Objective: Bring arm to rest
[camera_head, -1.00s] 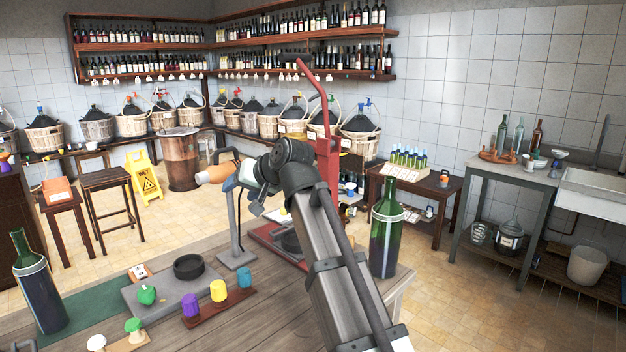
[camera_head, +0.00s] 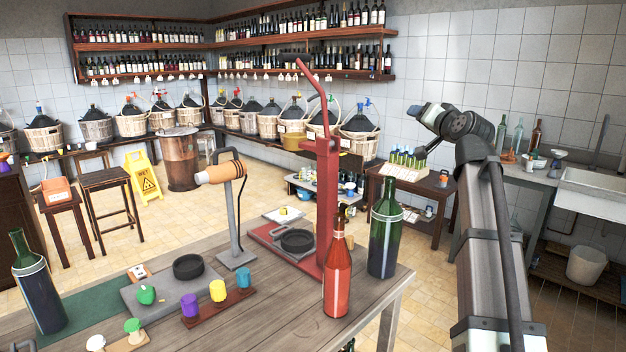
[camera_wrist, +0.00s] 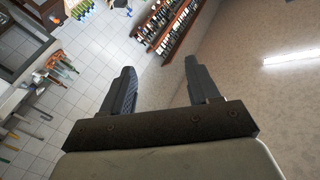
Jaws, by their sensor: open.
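My gripper (camera_wrist: 157,88) shows in the wrist view with its two dark fingers spread apart and nothing between them. It points up toward the wall and ceiling. In the head view my arm stands raised on the right side, clear of the wooden table (camera_head: 230,318). The gripper end is turned away behind the wrist there, so its fingers are hard to make out.
A red bottle (camera_head: 338,275) and a green bottle (camera_head: 384,235) stand at the table's right end, beside a red lever press (camera_head: 327,200). A metal-legged bench (camera_head: 545,178) with bottles is behind my arm. A white sink (camera_head: 598,190) is at far right.

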